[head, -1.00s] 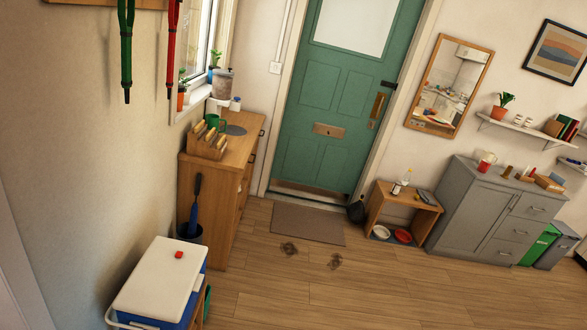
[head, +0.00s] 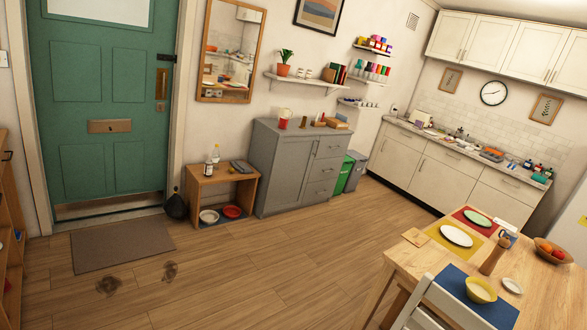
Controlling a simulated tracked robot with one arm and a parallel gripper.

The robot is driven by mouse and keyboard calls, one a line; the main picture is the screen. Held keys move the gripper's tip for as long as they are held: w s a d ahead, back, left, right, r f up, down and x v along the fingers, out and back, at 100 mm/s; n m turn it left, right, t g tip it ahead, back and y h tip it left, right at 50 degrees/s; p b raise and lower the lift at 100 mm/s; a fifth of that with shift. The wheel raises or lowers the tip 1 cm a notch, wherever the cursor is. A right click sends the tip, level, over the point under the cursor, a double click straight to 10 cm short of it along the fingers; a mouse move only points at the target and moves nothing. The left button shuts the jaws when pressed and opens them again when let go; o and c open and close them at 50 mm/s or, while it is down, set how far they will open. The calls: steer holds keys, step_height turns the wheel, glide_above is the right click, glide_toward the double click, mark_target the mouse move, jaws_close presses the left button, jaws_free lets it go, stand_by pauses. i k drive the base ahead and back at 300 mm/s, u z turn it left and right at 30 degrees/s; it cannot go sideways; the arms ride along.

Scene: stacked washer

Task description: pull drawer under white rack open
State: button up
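I cannot make out a white rack with certainty. Narrow pale wall racks (head: 371,75) with coloured bottles hang right of the grey cabinet. The grey cabinet (head: 284,165) has a door on the left and a stack of drawers (head: 322,168) on the right, all looking shut. The cream kitchen base units (head: 440,175) under the counter at the back right also have shut fronts with handles. My gripper is not in view.
A dining table (head: 425,265) with plates, a bowl and a white chair (head: 450,310) fills the front right. Green and grey bins (head: 347,173) stand right of the grey cabinet. A low wooden shelf unit (head: 222,190) stands left of it. The wood floor (head: 270,260) between is clear.

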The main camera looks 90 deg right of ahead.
mark_target(519, 190)
steer(key=z, duration=1.55)
steer(key=i, duration=0.15)
steer(key=z, duration=2.3)
steer(key=k, duration=0.8)
steer(key=z, duration=0.25)
steer(key=i, duration=0.8)
steer(key=u, duration=0.1)
